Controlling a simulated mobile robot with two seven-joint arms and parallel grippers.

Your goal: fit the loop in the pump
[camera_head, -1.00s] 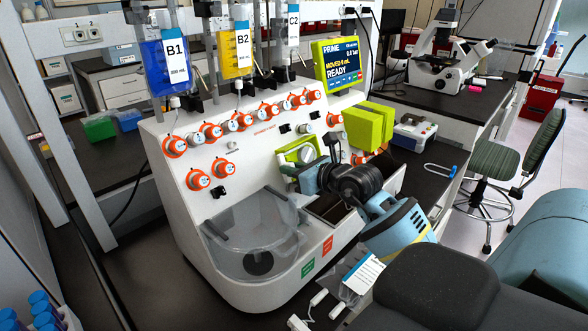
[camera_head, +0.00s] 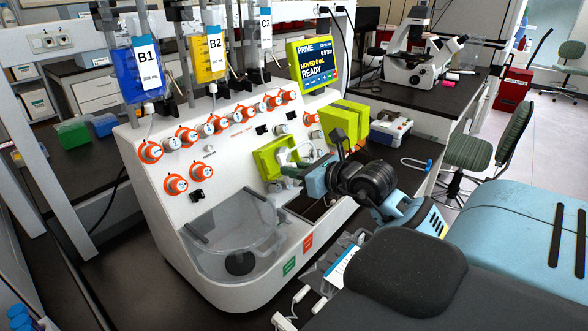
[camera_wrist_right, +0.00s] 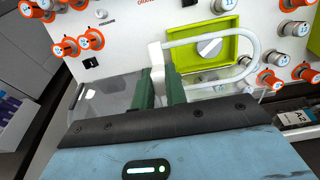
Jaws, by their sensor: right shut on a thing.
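The pump is a lime-green frame with a grey knob (camera_head: 267,161) on the front of the white machine. It also shows in the right wrist view (camera_wrist_right: 208,47). My right gripper (camera_head: 289,171) is in front of the pump's right side. In the right wrist view its green fingers (camera_wrist_right: 159,78) are shut on a white end piece of the loop (camera_wrist_right: 256,50). The loop is a white tube bowed to the right, in front of the pump's frame and around the knob as seen from there. I cannot tell whether it touches the pump. My left gripper is out of view.
Orange-ringed knobs (camera_head: 188,137) line the machine's front. A clear bowl (camera_head: 225,235) is at its lower left. Lime-green blocks (camera_head: 345,120) stand out right of the pump. A screen (camera_head: 315,62) reads READY. A blue clip-like item (camera_head: 416,164) lies on the bench.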

